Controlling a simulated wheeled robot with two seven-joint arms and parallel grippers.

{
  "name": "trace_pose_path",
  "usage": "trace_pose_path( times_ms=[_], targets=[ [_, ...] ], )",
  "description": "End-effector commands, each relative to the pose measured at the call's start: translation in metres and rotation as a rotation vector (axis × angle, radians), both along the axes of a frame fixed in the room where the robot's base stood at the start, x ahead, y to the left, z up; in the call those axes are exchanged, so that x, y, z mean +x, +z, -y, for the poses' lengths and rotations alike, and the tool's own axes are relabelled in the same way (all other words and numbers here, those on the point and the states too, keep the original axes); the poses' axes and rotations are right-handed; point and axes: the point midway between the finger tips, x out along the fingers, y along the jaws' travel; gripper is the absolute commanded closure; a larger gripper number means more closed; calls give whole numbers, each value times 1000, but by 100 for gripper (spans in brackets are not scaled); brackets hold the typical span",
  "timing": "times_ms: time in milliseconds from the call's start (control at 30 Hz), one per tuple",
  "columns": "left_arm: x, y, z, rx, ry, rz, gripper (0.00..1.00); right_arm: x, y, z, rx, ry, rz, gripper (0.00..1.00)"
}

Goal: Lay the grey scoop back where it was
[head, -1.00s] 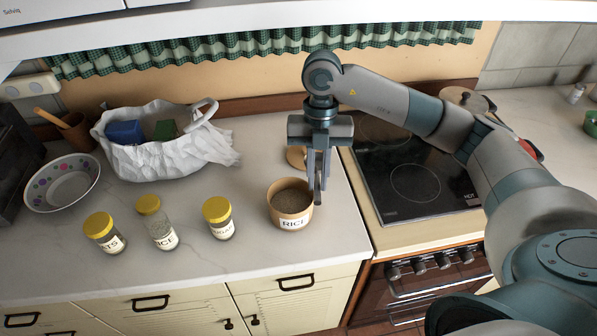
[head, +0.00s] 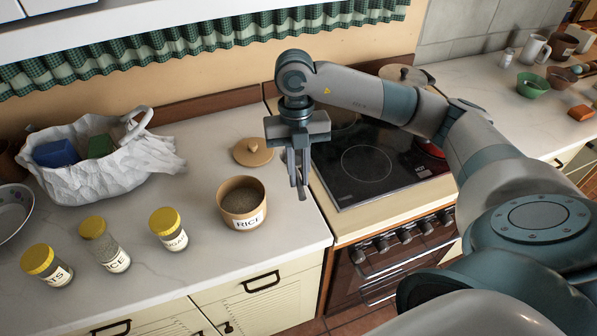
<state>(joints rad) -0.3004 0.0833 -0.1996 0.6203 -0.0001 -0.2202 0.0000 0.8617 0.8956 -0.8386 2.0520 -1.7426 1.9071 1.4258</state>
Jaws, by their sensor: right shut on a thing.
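My right gripper (head: 300,186) is shut, fingers pointing down, at the right edge of the worktop beside the hob. The grey scoop is in its jaws, but it is small and hard to tell apart from the grey fingers. The open round pot labelled RICE (head: 242,208) stands upright left of the gripper, with dark grainy contents. Its wooden lid (head: 253,153) lies on the worktop behind it. My left gripper is not in view.
Three yellow-lidded jars (head: 168,230) stand left of the pot. A white bag (head: 110,175) with boxes and a bowl (head: 12,215) are farther left. The black hob (head: 370,165) is to the right, with a lidded pan (head: 407,75) at its back. Worktop (head: 205,255) in front of the pot is clear.

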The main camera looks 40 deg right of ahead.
Motion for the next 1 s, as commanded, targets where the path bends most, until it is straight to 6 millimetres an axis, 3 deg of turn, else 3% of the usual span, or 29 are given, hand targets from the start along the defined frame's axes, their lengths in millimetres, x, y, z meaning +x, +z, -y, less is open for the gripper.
trace_pose_path(
  times_ms=[1000],
  targets=[
    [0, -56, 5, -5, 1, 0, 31, 0, -78, 0, 0, 0, 0, 100]
  ],
)
